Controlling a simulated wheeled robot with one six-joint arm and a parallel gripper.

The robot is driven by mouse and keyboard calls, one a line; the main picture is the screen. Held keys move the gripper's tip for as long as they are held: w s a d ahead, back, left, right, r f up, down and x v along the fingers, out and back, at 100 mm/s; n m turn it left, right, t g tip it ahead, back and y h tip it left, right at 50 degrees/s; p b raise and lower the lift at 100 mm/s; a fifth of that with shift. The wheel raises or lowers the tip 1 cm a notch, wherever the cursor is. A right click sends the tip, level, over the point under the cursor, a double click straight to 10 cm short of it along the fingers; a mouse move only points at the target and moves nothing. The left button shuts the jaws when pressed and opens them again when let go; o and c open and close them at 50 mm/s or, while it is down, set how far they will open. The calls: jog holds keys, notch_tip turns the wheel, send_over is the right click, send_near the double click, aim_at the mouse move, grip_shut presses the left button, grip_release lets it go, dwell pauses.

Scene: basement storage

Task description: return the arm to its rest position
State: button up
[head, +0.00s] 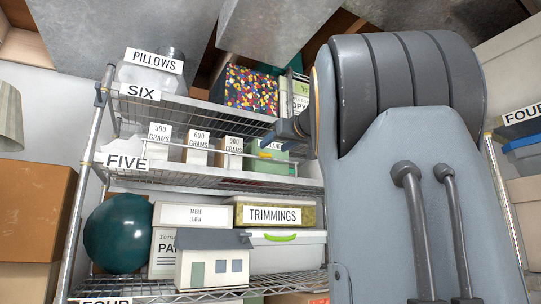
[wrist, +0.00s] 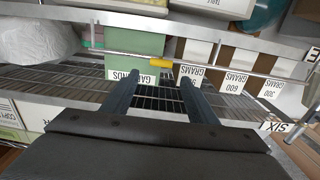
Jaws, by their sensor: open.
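My gripper (head: 290,128) shows in the head view at the shelf marked FIVE, partly hidden behind my large grey arm. In the wrist view, which is upside down, my gripper (wrist: 160,80) has its two dark fingers apart with nothing between them. Beyond the fingers is a green box (wrist: 134,52) with a partly covered label; it also shows in the head view (head: 257,165). A small yellow piece (wrist: 162,63) sits on the thin rail in front of it.
A wire rack (head: 225,181) stands close ahead. Boxes marked 300 (head: 158,142), 600 (head: 197,150) and 900 GRAMS (head: 230,152) stand on shelf FIVE. Below are a teal ball (head: 118,235), a TRIMMINGS box (head: 275,213) and a model house (head: 212,260). Cardboard boxes (head: 35,215) flank the left.

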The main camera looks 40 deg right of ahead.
jog(key=shift+b+v, duration=0.3)
jog(key=shift+v, duration=0.7)
jog(key=w+a+f+g+y, duration=0.1)
jog(key=w+a+f+g, duration=0.15)
jog(key=f, duration=0.75)
jog(key=w+a+f+m+g+y, duration=0.1)
jog(key=w+a+f, duration=0.25)
jog(key=f, duration=0.75)
jog(key=w+a+f+g+y, duration=0.1)
jog(key=w+a+f+g, duration=0.15)
jog(key=f, duration=0.75)
jog(key=a+f+g+y, duration=0.1)
jog(key=a+f, duration=0.3)
jog(key=f, duration=0.4)
jog(key=a+f+g, duration=0.2)
jog(key=a+f, duration=0.1)
jog(key=f, duration=0.4)
jog(key=s+a+f+n+g, duration=0.1)
jog(key=s+a+f+g, duration=0.1)
jog(key=s+a+f, duration=0.5)
jog(key=s+a+f+g, duration=0.2)
jog(key=s+a+f, duration=0.1)
jog(key=f, duration=0.8)
jog(key=s+a+f+n+g, duration=0.1)
jog(key=s+a+f+g, duration=0.1)
jog(key=s+a+f, duration=0.5)
jog(key=s+a+f+n+g, duration=0.1)
jog(key=s+f, duration=0.7)
jog(key=s, duration=0.1)
jog(key=shift+a+g, duration=0.4)
